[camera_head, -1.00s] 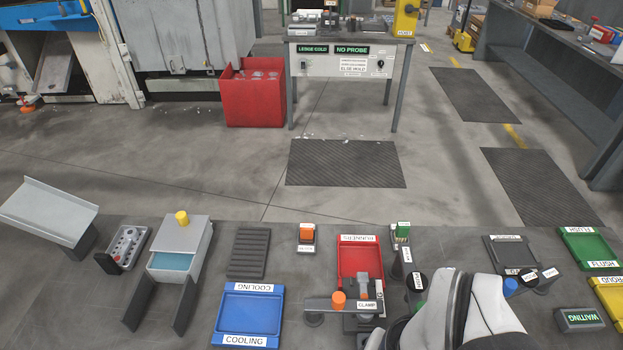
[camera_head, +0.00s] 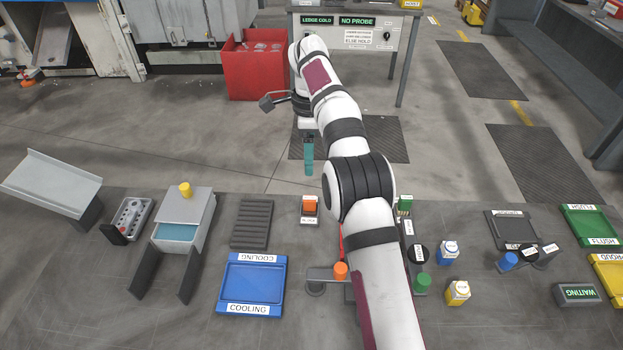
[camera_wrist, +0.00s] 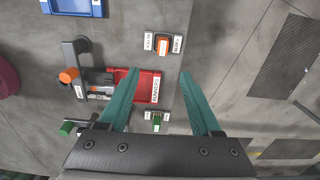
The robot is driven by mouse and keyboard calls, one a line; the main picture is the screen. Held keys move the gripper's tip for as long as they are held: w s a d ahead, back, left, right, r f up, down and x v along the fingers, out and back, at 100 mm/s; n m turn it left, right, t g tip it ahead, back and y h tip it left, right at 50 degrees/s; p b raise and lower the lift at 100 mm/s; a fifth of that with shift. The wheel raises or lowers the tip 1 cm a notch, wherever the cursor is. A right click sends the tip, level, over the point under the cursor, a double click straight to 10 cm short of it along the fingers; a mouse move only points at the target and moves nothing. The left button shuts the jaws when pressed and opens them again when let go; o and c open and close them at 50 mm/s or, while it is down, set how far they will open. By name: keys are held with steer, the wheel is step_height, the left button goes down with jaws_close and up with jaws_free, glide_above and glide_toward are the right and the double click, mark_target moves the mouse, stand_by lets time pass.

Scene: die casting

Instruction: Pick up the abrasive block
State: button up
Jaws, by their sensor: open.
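The abrasive block is most likely the orange block (camera_head: 310,203) in a small dark holder with a white label, near the far edge of the bench; the label is too small to read surely. It also shows in the wrist view (camera_wrist: 162,46), just beyond my fingertips. My gripper (camera_head: 308,172) has teal fingers pointing down and hangs above the bench's far edge, apart from the block. In the wrist view my gripper (camera_wrist: 158,75) is open with nothing between the fingers.
The red tray (camera_wrist: 135,84) and clamp with an orange knob (camera_head: 340,270) stand nearby, partly behind my arm. A green-topped holder (camera_head: 404,205) is right of the block. A dark ribbed pad (camera_head: 252,224) and blue cooling tray (camera_head: 252,283) lie left.

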mark_target(310, 198)
steer(key=f, duration=1.6)
steer(key=shift+w+f, duration=0.1)
steer(key=shift+w, duration=0.15)
jaws_close()
